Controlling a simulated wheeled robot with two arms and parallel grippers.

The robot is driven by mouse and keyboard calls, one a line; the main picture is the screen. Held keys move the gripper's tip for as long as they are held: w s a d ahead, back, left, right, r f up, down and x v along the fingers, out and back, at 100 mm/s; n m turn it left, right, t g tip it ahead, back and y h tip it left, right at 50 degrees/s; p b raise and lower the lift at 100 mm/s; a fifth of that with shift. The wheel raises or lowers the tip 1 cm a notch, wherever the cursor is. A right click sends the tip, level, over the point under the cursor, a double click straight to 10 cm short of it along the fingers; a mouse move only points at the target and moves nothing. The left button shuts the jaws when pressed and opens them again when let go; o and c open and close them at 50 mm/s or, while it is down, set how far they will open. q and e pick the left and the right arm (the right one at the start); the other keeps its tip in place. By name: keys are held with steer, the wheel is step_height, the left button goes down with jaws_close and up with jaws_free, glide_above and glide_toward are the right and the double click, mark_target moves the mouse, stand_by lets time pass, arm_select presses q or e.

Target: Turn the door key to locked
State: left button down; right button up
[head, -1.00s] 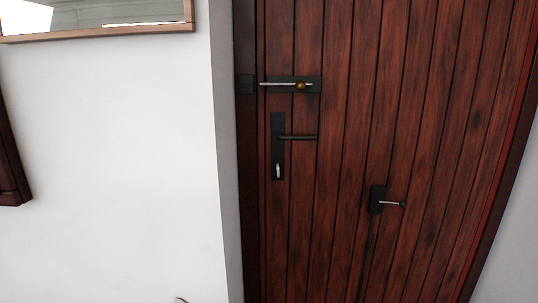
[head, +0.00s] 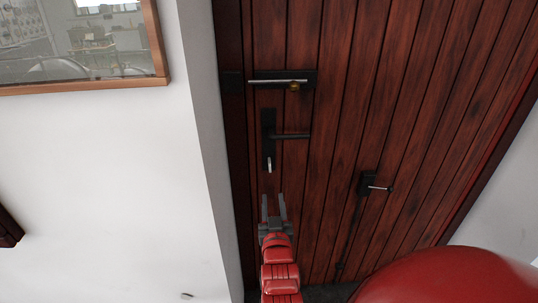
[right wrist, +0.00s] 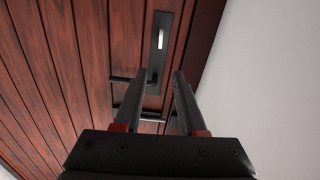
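The door key (head: 269,165) is a small pale piece at the bottom of the black handle plate (head: 268,124) on the dark red-brown wooden door (head: 340,130). In the right wrist view the key (right wrist: 160,39) shows near the top of the plate. The black lever handle (head: 292,135) points right above the key in the head view. My right gripper (head: 273,202) is open and empty, just below the key and apart from it. Its two fingers (right wrist: 168,85) show spread in the right wrist view. My left gripper is not in view.
A bolt (head: 282,82) with a brass knob sits above the handle plate. A second black latch (head: 372,185) with a short lever is lower right on the door. A white wall (head: 110,180) with a framed mirror or picture (head: 85,84) is at left.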

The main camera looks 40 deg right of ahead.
mark_target(270, 165)
steer(key=p+x, duration=0.2)
steer(key=x, duration=1.3)
steer(key=shift+w+d, duration=0.1)
steer(key=shift+w, duration=0.15)
steer(key=shift+w+d, duration=0.2)
steer(key=shift+w, duration=0.2)
steer(key=shift+c, duration=0.2)
jaws_close()
